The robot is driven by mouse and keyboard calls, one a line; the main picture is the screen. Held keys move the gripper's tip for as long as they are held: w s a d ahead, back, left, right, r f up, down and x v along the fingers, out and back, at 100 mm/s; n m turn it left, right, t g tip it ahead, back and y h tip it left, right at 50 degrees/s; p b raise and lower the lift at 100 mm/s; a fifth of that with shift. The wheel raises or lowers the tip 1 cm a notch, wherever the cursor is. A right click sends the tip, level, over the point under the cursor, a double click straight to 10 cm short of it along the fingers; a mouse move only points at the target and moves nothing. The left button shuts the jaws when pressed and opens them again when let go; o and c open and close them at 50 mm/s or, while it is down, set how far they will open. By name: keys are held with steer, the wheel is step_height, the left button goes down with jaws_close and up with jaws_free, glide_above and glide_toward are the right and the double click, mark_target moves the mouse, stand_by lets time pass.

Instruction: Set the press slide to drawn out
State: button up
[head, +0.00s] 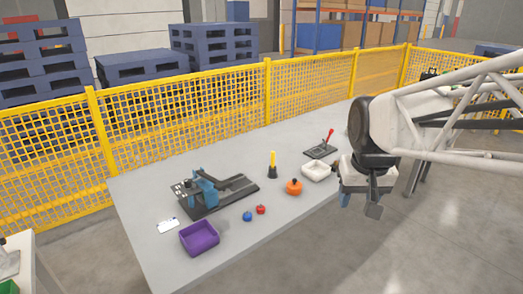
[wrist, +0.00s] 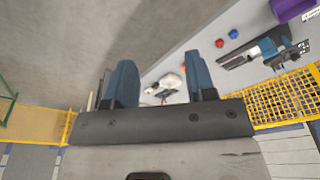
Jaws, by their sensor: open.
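The press (head: 206,190) stands on the left half of the grey table, with a blue frame over a long dark base. Its slide appears to be the dark track part (head: 238,188) reaching right from the blue frame; its exact position is too small to tell. The press also shows at the upper right of the wrist view (wrist: 282,47). My gripper (head: 360,203) hangs over the table's right front edge, well to the right of the press. In the wrist view its two blue fingers (wrist: 162,82) are apart with nothing held between them.
A purple bin (head: 200,238), a blue ball-like piece (head: 247,216) and a red one (head: 261,209) lie in front of the press. An orange round piece (head: 294,187), white tray (head: 317,171), yellow-black upright (head: 273,166) and red lever (head: 328,137) stand rightward. Yellow fence (head: 180,108) runs behind.

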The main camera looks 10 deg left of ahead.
steer(key=w+a+f+n, duration=0.1)
steer(key=w+a+f, duration=0.1)
steer(key=w+a, duration=0.55)
steer(key=w+a+f+g, duration=0.1)
steer(key=w+a, duration=0.3)
steer(key=w, duration=0.6)
steer(key=w+a+f+n, duration=0.1)
steer(key=w+a+f, duration=0.1)
steer(key=w+a, duration=0.5)
steer(key=shift+n+g, duration=0.6)
steer(key=shift+n, duration=0.2)
steer(key=w+a+f, duration=0.6)
steer(key=a, duration=0.1)
steer(key=w+a+f, duration=0.6)
steer(key=a, duration=0.1)
steer(key=w+a+f, duration=0.6)
steer(key=w+a, duration=0.1)
steer(key=a, duration=0.1)
steer(key=shift+f, duration=0.15)
steer(key=shift+w+a+f, duration=0.2)
steer(key=shift+a+f, duration=0.1)
steer(key=shift+f, duration=0.1)
steer(key=shift+f, duration=3.8)
